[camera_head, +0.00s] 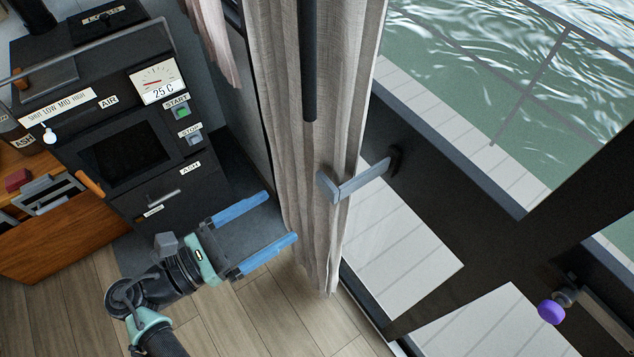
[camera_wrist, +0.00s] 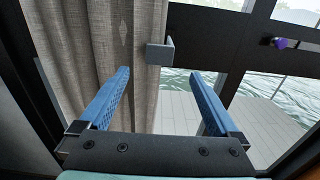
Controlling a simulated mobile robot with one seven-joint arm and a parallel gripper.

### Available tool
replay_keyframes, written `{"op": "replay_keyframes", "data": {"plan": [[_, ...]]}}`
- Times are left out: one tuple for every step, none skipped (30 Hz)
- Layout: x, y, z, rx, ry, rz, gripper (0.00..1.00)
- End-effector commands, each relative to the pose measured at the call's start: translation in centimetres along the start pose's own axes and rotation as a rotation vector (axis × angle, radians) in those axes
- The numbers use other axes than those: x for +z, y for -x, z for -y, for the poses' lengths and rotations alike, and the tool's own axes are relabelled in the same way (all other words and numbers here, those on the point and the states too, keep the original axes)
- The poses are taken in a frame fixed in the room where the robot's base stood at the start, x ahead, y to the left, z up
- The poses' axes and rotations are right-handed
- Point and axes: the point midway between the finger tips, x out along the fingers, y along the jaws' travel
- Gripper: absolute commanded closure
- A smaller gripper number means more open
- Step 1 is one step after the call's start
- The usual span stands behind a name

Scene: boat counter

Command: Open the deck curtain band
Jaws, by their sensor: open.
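The deck curtain (camera_head: 305,150) hangs in beige folds beside the glass door and also fills the left of the wrist view (camera_wrist: 105,50). A grey-blue band (camera_head: 352,181) reaches from the dark door frame to the curtain, its bent end lying against the curtain's front. In the wrist view the band's grey end (camera_wrist: 159,53) shows at the curtain's right edge. My gripper (camera_head: 281,216) is open, its two blue fingers pointing toward the curtain, lower than the band and to its left. In the wrist view the open fingers (camera_wrist: 162,92) have nothing between them that they hold.
A black stove (camera_head: 135,150) with buttons and a gauge stands left of my gripper. A purple knob (camera_head: 551,311) is on the door frame at right. Wooden floor (camera_head: 250,320) is clear below my gripper. Pale decking and water lie beyond the glass.

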Motion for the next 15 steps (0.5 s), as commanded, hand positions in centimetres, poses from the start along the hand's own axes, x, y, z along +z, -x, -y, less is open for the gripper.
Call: {"op": "replay_keyframes", "data": {"plan": [[0.1,-1.2,0.1,-0.005,0.000,-0.001,0.03],[0.1,-1.9,0.2,-0.006,0.001,-0.001,0.03],[0.1,-2.8,0.1,-0.005,0.001,-0.001,0.03],[0.1,-3.4,0.1,-0.005,0.001,-0.002,0.03],[0.1,-4.1,0.1,-0.006,0.000,-0.002,0.03],[0.1,-4.9,0.1,-0.005,0.000,-0.002,0.03],[0.1,-5.5,0.1,-0.004,0.000,-0.002,0.03],[0.1,-6.0,0.1,-0.005,-0.001,-0.002,0.03],[0.1,-6.7,0.1,-0.003,-0.001,-0.002,0.03],[0.1,-7.2,0.1,-0.004,-0.002,-0.002,0.03],[0.1,-7.6,0.1,-0.003,-0.002,-0.002,0.03],[0.1,-8.1,0.1,-0.003,-0.002,-0.002,0.03],[0.1,-8.4,0.0,-0.002,-0.002,-0.001,0.03],[0.1,-8.7,0.0,-0.002,-0.002,-0.001,0.03],[0.0,-9.1,0.0,-0.002,-0.002,-0.001,0.03]]}}
